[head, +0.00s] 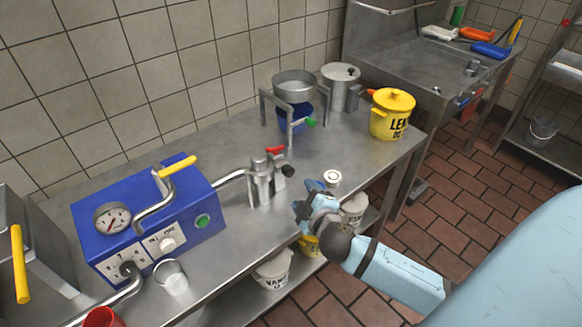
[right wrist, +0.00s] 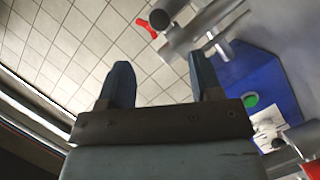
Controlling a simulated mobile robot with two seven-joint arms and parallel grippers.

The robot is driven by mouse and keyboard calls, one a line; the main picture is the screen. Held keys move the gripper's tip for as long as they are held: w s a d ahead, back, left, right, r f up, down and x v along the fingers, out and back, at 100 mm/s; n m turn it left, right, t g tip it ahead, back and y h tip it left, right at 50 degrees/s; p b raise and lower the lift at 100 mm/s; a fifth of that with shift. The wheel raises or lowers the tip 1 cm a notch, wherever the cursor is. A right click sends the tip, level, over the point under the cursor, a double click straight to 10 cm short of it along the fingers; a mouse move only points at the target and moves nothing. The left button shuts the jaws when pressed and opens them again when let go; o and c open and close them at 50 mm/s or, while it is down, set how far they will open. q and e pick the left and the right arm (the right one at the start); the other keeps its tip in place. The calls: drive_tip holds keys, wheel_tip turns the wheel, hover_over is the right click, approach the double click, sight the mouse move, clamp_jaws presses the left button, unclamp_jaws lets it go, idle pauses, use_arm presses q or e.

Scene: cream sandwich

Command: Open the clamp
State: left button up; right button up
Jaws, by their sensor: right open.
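A grey metal clamp-like fitting (head: 264,182) stands on the steel table, at the end of a pipe from the blue machine. It has a red handle (head: 275,149) on top and a black knob (head: 288,171) on its right side. I cannot tell from its shape whether it is open or shut. My right gripper (head: 308,198) is open and empty, to the right of the fitting and apart from it, near the table's front edge. In the right wrist view, the open fingers (right wrist: 160,78) show below the red handle (right wrist: 147,29). My left gripper is not in view.
The blue machine (head: 190,232) with a gauge and yellow lever stands left of the fitting. A metal pan on a stand (head: 294,88) and a yellow pot (head: 391,117) are behind. A metal cup (head: 171,280) stands front left. White buckets (head: 272,272) sit on the lower shelf.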

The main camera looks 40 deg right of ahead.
sight(290, 174)
drive_tip(key=x, duration=1.3)
drive_tip(key=shift+w+d+f, duration=0.1)
drive_tip(key=shift+w, duration=0.2)
drive_tip(key=shift+c, duration=0.4)
clamp_jaws()
